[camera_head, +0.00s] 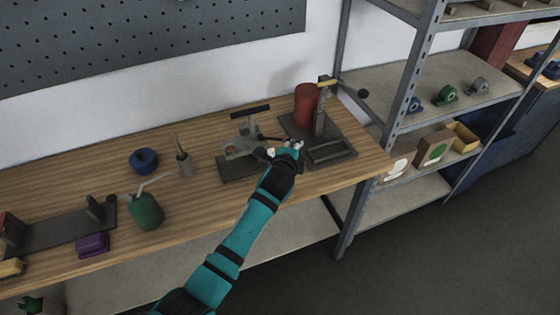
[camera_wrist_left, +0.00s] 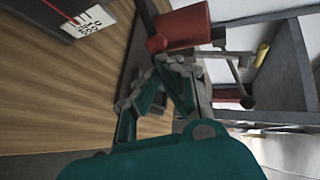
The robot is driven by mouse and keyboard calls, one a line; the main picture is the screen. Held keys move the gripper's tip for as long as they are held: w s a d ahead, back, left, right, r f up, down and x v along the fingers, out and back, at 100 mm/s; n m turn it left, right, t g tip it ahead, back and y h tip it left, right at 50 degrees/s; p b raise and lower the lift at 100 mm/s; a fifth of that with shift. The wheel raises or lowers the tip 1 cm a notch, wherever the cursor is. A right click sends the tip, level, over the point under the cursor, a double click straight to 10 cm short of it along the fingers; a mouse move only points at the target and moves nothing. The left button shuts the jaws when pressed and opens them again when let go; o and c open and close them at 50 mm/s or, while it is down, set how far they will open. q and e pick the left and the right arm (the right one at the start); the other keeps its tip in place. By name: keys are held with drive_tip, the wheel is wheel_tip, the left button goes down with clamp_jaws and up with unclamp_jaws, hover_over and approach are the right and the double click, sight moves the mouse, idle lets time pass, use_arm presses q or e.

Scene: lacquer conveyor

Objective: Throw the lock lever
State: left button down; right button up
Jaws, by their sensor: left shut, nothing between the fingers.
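My left gripper (camera_head: 294,149) reaches over the front of the bench, between two dark-based fixtures. Its fingers are shut and empty; they also show in the wrist view (camera_wrist_left: 178,75). The fixture behind and to its right has a red cylinder (camera_head: 306,104), a grey post and an arm with a yellow part (camera_head: 327,83) and a black ball knob (camera_head: 362,93). The fixture to its left is a grey clamp (camera_head: 240,146) with a black bar handle (camera_head: 250,112). A red ball (camera_wrist_left: 156,44) shows close to the fingertips in the wrist view. Which part is the lock lever, and any contact, I cannot tell.
A green oil can (camera_head: 146,211), blue roll (camera_head: 144,161), brush (camera_head: 182,155) and purple block (camera_head: 92,244) lie on the wooden bench left of my arm. A metal shelf rack (camera_head: 424,75) stands at the bench's right end. Bare wood lies in front of the clamp.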

use_arm(q)
drive_tip(key=shift+w+b, duration=0.5)
drive_tip(key=shift+w, duration=2.05)
use_arm(e)
drive_tip(key=shift+w+d+f, duration=0.1)
drive_tip(key=shift+d+f, duration=0.25)
drive_tip(key=shift+f, duration=0.15)
drive_tip(key=shift+r, duration=0.1)
